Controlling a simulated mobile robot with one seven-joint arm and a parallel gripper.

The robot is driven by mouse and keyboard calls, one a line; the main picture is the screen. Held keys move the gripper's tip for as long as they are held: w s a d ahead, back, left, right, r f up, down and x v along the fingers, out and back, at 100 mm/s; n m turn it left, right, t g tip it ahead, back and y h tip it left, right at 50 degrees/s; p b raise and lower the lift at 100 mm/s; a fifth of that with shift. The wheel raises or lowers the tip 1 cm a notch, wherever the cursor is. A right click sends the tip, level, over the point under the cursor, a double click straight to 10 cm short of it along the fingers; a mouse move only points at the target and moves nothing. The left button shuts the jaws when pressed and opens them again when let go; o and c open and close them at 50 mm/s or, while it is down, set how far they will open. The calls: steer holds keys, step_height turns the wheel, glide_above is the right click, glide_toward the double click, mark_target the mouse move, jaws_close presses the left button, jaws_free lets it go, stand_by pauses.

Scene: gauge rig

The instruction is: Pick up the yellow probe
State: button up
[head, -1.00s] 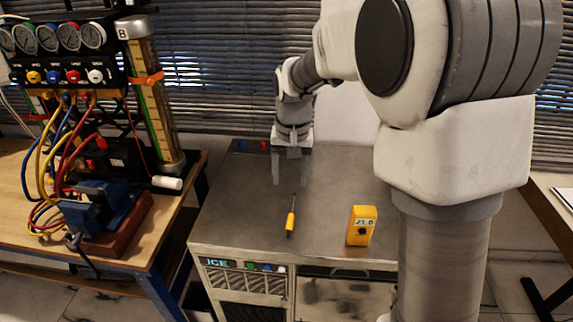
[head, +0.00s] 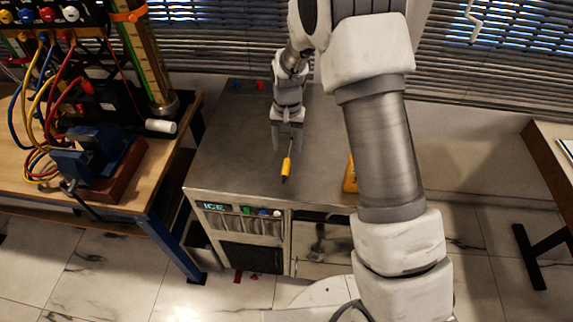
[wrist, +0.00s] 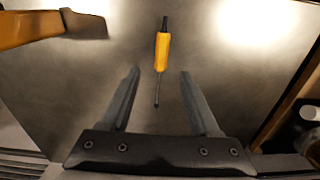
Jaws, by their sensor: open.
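The yellow probe (head: 286,168) lies on the grey metal top of the ICE cabinet (head: 225,165), its thin metal shaft pointing towards my gripper (head: 288,143). In the wrist view the probe (wrist: 162,52) has a yellow handle with a dark end, and its shaft tip reaches between the fingers. My gripper (wrist: 158,88) is open and empty, with one finger on each side of the shaft's line. The handle lies beyond the fingertips. The height of the fingers above the top cannot be told.
A yellow meter (head: 349,176) stands right of the probe, partly hidden by my arm; it also shows in the wrist view (wrist: 30,28). A wooden bench (head: 130,190) with a blue vise (head: 88,152) and hoses is on the left. The cabinet top around the probe is clear.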

mark_target(286, 164)
steer(key=shift+s+a+f+p, duration=0.1)
steer(key=shift+f+p, duration=0.1)
steer(key=shift+f, duration=1.7)
steer(key=shift+a+f+p, duration=0.1)
steer(key=shift+f+p, duration=0.1)
steer(key=shift+f, duration=1.65)
jaws_close()
